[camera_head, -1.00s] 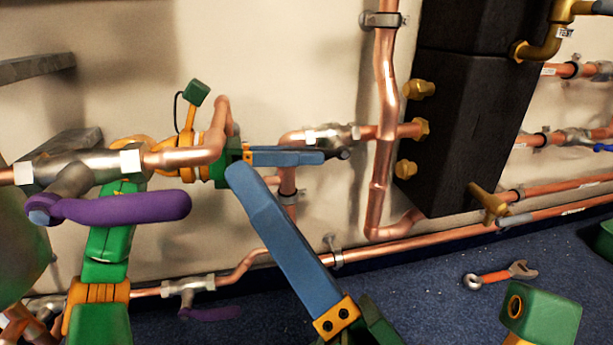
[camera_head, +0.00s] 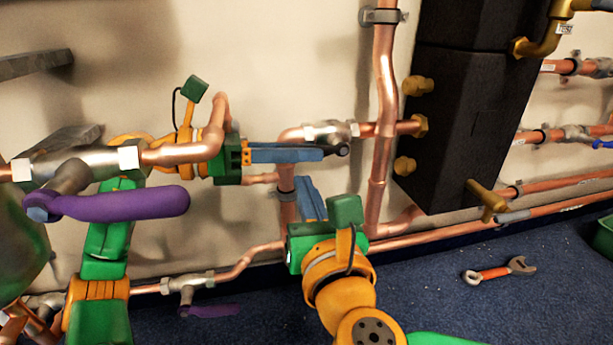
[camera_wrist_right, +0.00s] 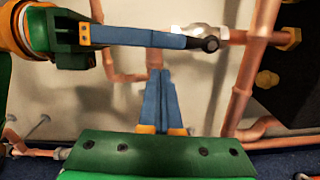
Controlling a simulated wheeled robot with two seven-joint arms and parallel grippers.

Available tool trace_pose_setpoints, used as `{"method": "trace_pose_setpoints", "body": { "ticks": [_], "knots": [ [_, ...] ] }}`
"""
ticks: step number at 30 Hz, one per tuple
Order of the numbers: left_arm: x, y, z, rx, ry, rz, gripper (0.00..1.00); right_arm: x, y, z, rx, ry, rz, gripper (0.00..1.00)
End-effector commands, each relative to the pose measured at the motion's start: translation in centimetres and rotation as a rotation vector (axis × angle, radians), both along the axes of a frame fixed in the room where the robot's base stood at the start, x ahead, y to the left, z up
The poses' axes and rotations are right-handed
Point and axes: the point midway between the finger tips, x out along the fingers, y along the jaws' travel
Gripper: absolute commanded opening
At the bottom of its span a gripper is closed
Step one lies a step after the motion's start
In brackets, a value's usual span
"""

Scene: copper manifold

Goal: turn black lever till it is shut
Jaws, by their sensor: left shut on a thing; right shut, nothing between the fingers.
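The black lever (camera_head: 343,149) sits on a silver valve (camera_head: 328,130) in the copper pipe, left of the black block. Only its dark rounded end shows; the rest is hidden by my fingers. My left gripper (camera_head: 318,152) reaches across from the left, its blue fingers level and shut on the lever. The right wrist view also shows the lever's end (camera_wrist_right: 209,44) at the tip of the left fingers. My right gripper (camera_head: 304,182) is below the left one, blue fingers together, pointing up and empty. In its wrist view the fingers stand apart from the lever.
A vertical copper pipe (camera_head: 381,90) and the black block (camera_head: 465,120) stand to the right. A purple-handled valve (camera_head: 120,204) is at the left. A lower copper pipe (camera_head: 262,250) runs along the wall. A wrench (camera_head: 499,270) lies on the blue floor.

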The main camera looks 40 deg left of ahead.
Motion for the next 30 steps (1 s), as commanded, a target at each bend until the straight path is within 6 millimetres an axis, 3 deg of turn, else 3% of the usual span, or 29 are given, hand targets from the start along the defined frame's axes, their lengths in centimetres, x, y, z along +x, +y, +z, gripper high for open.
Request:
{"method": "trace_pose_setpoints", "body": {
  "ticks": [6, 16, 26, 27, 30],
  "knots": [
    [0.0, 0.0, 0.0, 0.000, -0.001, 0.001, 0.00, 0.4, 0.1, 1.7, 0.001, 0.001, 0.000, 0.00],
    [0.0, 0.0, 0.0, 0.000, -0.001, 0.001, 0.00, 0.4, 0.1, 1.9, 0.003, 0.004, 0.000, 0.00],
    [0.0, 0.0, 0.0, 0.000, 0.001, 0.000, 0.00, 0.6, 0.1, 3.3, 0.046, 0.042, -0.002, 0.00],
    [0.0, 0.0, 0.0, 0.000, 0.002, 0.000, 0.26, 0.6, 0.1, 3.3, 0.046, 0.041, -0.002, 0.00],
    [0.0, 0.0, -0.1, 0.001, 0.004, -0.002, 0.53, 0.6, 0.1, 3.4, 0.046, 0.041, -0.003, 0.00]
  ]
}}
